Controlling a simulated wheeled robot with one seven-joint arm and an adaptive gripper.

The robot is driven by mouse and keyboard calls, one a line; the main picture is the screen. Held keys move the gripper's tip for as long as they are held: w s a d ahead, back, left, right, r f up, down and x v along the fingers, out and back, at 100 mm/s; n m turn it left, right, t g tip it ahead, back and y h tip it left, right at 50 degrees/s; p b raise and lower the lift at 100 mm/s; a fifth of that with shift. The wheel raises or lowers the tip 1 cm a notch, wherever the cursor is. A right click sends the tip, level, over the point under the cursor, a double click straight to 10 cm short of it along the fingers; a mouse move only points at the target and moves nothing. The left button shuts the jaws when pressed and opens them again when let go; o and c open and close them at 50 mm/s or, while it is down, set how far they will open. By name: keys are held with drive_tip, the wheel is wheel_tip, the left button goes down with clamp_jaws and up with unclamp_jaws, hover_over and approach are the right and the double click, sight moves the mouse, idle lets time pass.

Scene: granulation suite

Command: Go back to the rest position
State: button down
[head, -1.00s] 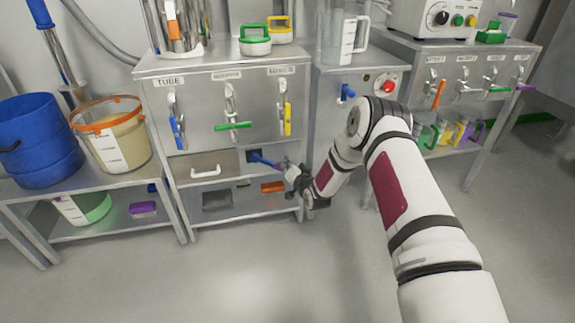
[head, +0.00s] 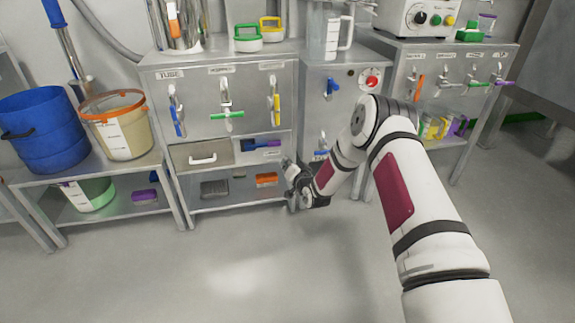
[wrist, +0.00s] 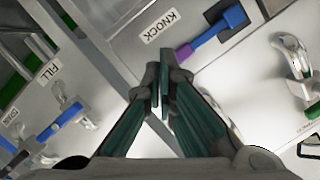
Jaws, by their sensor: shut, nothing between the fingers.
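My gripper (head: 292,172) is shut and empty in front of the steel cabinet (head: 205,112), near its lower right corner. In the wrist view the fingers (wrist: 160,95) meet with nothing between them. My arm reaches in from the lower right.
A blue bucket (head: 42,135) and an orange-rimmed tub (head: 118,130) stand on the left bench. A second steel cabinet (head: 318,105) stands behind my arm. The floor (head: 220,260) in front is clear.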

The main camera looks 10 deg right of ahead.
idle(0.4)
drive_tip(key=s+r+n+g, duration=0.3)
drive_tip(key=r+g, duration=0.1)
drive_tip(key=r, duration=0.9)
drive_tip(key=s+d+r+n+g+h, duration=0.15)
drive_tip(key=s+r+g, duration=0.25)
drive_tip(key=s+r, duration=1.15)
drive_tip(key=s+r+n+g+p, duration=0.15)
drive_tip(key=s+g, duration=0.25)
drive_tip(key=s, duration=2)
drive_tip(key=s+r+g, duration=0.3)
drive_tip(key=s, duration=2.1)
wheel_tip(320, 180, up, 39)
drive_tip(key=w+t+p, duration=0.1)
drive_tip(key=t+p, duration=0.2)
drive_tip(key=p, duration=3.4)
drive_tip(key=shift+a+r+t+h+p, duration=0.15)
drive_tip(key=shift+a+t+h+p, duration=0.15)
drive_tip(key=shift+h+p, duration=0.15)
